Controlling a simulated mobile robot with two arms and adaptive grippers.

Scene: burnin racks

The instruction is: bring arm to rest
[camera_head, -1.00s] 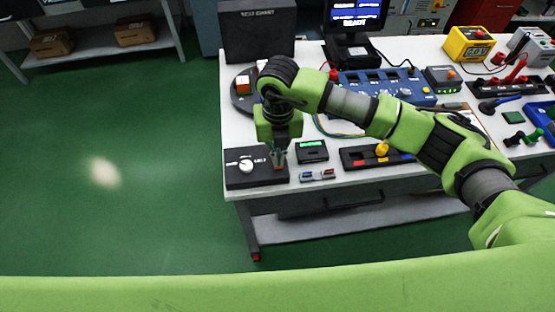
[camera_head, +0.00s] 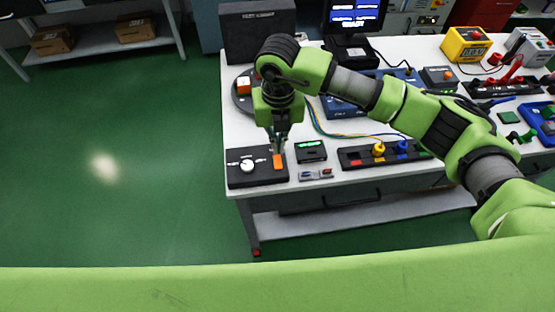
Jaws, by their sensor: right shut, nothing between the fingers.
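My right arm comes in from the right and reaches over the white table (camera_head: 215,60). Its gripper (camera_head: 278,150) points down, shut and empty, just above the right part of a black box (camera_head: 245,178). That box carries a white round knob (camera_head: 247,166) and an orange piece (camera_head: 279,161) right below the fingertips. I cannot tell whether the fingertips touch the orange piece. My left gripper is not in view.
Beside the box are a small device with a green display (camera_head: 311,151) and a black strip with coloured parts (camera_head: 360,160). Behind stand a black case (camera_head: 257,32) and a monitor (camera_head: 354,15). Green floor (camera_head: 110,220) on the left is clear.

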